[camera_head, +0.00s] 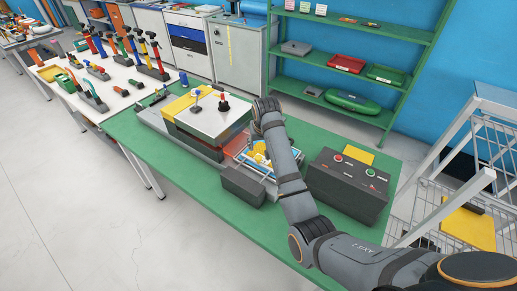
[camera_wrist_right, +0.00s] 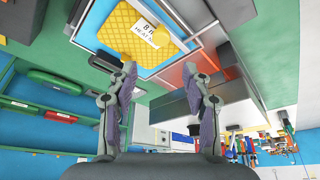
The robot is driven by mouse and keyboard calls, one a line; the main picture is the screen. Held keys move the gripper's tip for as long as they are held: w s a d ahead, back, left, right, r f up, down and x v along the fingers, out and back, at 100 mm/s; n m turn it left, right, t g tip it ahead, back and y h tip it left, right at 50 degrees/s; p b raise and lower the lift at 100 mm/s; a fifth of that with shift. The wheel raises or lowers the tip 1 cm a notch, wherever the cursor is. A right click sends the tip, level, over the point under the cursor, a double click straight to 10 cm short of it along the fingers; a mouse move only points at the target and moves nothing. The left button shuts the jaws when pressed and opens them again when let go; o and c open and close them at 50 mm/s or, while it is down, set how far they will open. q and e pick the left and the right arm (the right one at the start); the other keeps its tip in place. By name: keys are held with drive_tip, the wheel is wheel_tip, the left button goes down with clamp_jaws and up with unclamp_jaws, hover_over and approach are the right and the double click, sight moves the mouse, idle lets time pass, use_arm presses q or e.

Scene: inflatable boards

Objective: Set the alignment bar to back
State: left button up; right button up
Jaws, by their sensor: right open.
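A layered machine (camera_head: 205,122) with a pale top plate stands on the green table. Its top carries a small grey-based lever (camera_head: 196,106) and a red-and-black knob (camera_head: 223,104). I cannot tell for certain which part is the alignment bar. My right gripper (camera_head: 262,108) is beside the machine's right end, its fingers mostly hidden by the wrist in the head view. In the right wrist view the right gripper (camera_wrist_right: 160,72) is open and empty, with the machine's side (camera_wrist_right: 230,90) beyond the right finger. My left gripper is out of view.
A blue-rimmed tray with a yellow pad (camera_wrist_right: 135,32) lies near the gripper. A dark control box (camera_head: 346,185) with red and green buttons stands to the right, and a small grey box (camera_head: 243,185) in front. The tool table (camera_head: 120,88) is left; green shelves (camera_head: 330,62) are behind.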

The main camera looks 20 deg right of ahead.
sight(258, 157)
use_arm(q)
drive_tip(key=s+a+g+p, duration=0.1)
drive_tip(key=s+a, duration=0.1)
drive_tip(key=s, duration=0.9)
use_arm(e)
drive_tip(key=x, duration=0.4)
drive_tip(key=s+x, duration=0.1)
drive_tip(key=x, duration=0.2)
drive_tip(key=shift+f, duration=0.15)
drive_tip(key=shift+x, duration=1.05)
drive_tip(key=shift+a, duration=0.2)
drive_tip(key=shift+f, duration=0.1)
drive_tip(key=shift+c, duration=2.3)
drive_tip(key=c, duration=0.5)
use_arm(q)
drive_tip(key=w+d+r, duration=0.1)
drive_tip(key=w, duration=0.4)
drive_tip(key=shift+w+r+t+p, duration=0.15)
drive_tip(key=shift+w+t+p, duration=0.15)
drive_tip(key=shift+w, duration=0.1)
use_arm(e)
clamp_jaws()
